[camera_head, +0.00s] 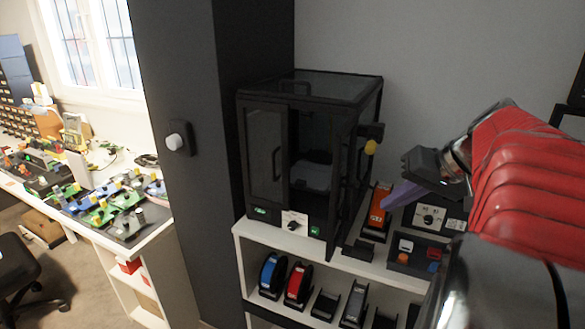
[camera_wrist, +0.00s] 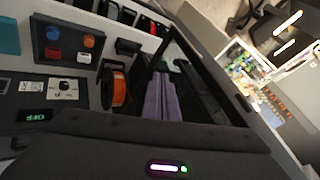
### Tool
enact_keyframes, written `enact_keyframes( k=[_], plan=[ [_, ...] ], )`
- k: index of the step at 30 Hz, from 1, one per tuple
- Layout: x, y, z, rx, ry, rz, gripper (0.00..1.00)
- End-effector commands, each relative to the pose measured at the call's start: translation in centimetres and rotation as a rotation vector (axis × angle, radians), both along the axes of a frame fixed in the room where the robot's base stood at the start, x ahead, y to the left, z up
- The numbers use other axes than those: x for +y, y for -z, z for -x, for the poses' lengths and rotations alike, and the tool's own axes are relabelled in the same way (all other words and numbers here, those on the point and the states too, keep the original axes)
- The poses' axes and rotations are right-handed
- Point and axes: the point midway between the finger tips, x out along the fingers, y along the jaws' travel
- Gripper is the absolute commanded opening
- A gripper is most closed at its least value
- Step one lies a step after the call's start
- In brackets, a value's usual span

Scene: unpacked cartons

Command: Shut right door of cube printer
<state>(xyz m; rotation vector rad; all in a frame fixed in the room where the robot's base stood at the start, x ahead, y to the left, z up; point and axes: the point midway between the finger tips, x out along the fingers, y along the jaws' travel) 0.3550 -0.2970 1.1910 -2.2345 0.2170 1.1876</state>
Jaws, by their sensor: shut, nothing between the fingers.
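The black cube printer (camera_head: 312,88) stands on a white shelf unit, with glass panels and a dark frame. Its left door (camera_head: 264,155) is closed at the front. Its right door (camera_head: 345,185) appears swung open toward the front, seen nearly edge-on, with a handle at its side; the interior shows beside the left door. My gripper (camera_head: 398,196) has purple fingers and is to the right of the door, apart from it in the head view. In the wrist view, the fingers (camera_wrist: 161,98) are shut and empty, close beside a dark glass panel (camera_wrist: 196,85); contact cannot be told.
An orange spool (camera_head: 378,210) stands on the shelf top near my gripper and shows in the wrist view (camera_wrist: 117,88). A dark column (camera_head: 190,150) stands left of the printer.

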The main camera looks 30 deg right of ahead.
Motion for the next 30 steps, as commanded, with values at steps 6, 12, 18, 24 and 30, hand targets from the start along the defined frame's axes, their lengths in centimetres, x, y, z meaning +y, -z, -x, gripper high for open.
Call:
enact_keyframes(
  k=[6, 12, 18, 24, 30],
  plan=[
    [1.1, 1.8, -1.9, 0.000, -0.002, 0.002, 0.00],
    [2.7, 1.7, -3.3, -0.001, -0.001, 0.002, 0.00],
    [3.3, 1.7, -3.8, 0.000, 0.002, 0.001, 0.00],
    [3.3, 1.7, -3.8, 0.000, 0.002, 0.000, 0.00],
    [3.2, 1.7, -3.8, 0.000, 0.004, 0.000, 0.00]
  ],
)
